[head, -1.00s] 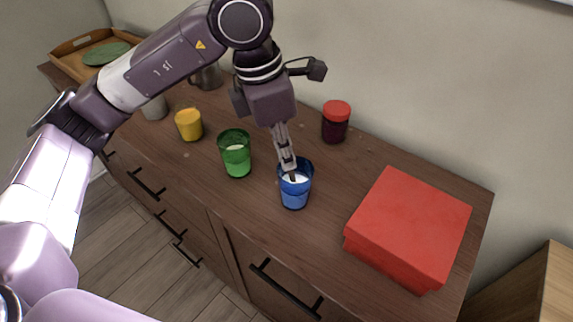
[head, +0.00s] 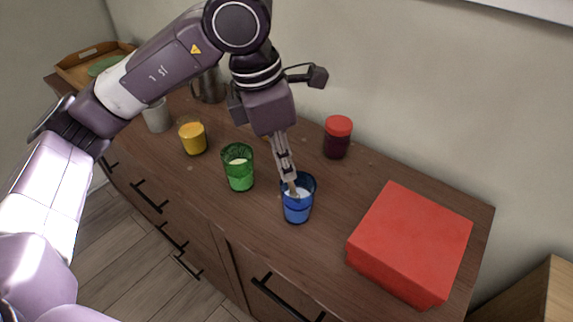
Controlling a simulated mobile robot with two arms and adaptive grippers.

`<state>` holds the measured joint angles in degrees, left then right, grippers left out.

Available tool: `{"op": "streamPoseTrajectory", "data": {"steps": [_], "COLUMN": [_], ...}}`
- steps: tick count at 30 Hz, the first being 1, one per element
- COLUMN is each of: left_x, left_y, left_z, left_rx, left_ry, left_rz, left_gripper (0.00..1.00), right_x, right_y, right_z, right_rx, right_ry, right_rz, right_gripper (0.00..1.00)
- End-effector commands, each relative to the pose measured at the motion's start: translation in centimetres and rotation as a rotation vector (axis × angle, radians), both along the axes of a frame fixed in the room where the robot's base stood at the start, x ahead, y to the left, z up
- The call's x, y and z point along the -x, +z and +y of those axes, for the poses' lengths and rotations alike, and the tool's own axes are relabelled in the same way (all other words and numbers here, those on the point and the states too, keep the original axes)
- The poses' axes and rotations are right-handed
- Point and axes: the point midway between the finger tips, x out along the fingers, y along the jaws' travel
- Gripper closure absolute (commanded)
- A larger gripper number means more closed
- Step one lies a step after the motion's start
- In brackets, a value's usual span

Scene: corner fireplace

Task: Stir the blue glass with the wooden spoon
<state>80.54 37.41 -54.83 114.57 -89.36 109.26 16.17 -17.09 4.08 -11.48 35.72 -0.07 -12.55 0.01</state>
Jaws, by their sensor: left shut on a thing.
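The blue glass (head: 298,208) stands upright on the wooden cabinet top (head: 262,215) and holds something white. My left gripper (head: 288,174) points down just above the glass's mouth. It is shut on the wooden spoon (head: 293,188), of which only a short brown piece shows below the fingertips, going down into the glass. The rest of the spoon is hidden by the fingers and the glass. My right gripper is not in view.
A green glass (head: 239,172) stands just left of the blue one. A yellow cup (head: 193,138), a white cup (head: 157,116) and a metal mug (head: 208,88) are farther left. A red-lidded jar (head: 337,139) stands behind, a red box (head: 410,243) at right. A tray (head: 75,73) is far left.

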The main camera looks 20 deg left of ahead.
Motion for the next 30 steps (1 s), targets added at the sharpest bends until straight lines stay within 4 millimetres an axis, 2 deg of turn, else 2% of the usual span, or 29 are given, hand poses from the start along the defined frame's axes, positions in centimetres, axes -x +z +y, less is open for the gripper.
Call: {"op": "streamPoseTrajectory", "data": {"steps": [3, 21, 30], "left_x": [0.1, 0.7, 0.9], "left_y": [1.3, 6.1, 7.2], "left_z": [0.2, 0.9, 1.1], "left_rx": [0.0, 0.0, 0.0], "left_ry": [0.0, 0.001, 0.0], "left_rz": [-0.001, -0.001, 0.0], "left_gripper": [1.0, 1.0, 1.0], "right_x": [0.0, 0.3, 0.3], "right_y": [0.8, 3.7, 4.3], "right_z": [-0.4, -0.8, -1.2], "right_rx": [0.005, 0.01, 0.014], "right_ry": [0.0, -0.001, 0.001], "right_rz": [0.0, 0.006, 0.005], "right_gripper": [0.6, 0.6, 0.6]}}
